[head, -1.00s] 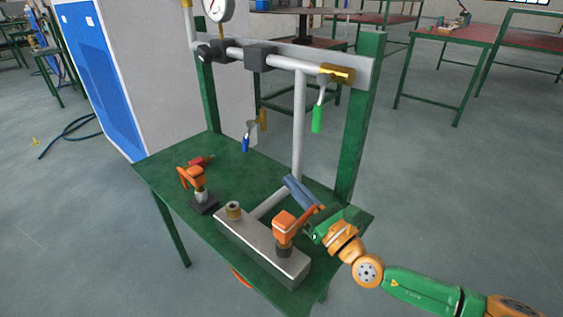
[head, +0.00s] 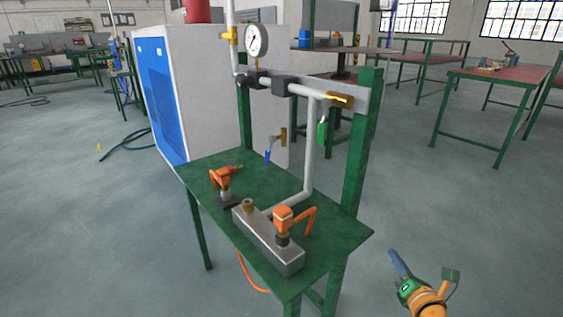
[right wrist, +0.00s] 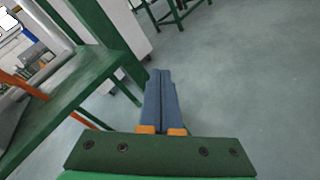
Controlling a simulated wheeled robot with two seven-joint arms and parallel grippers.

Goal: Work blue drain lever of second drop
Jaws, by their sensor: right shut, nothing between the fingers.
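A small blue lever (head: 267,156) hangs tilted from a brass valve (head: 281,137) behind the green table, left of the vertical grey pipe (head: 310,150). A green lever (head: 321,133) hangs from another brass valve (head: 340,100) at the right end of the horizontal pipe. My right gripper (head: 397,262) is off the table's right edge, well apart from the blue lever. Its blue fingers are shut with nothing between them, as the right wrist view (right wrist: 160,80) also shows. My left gripper is not in view.
The green table (head: 340,232) carries a grey metal block (head: 268,240) and two orange-handled valves (head: 284,218), (head: 222,180). A green post (head: 360,150) rises at its right. A large white cabinet (head: 215,95) stands behind.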

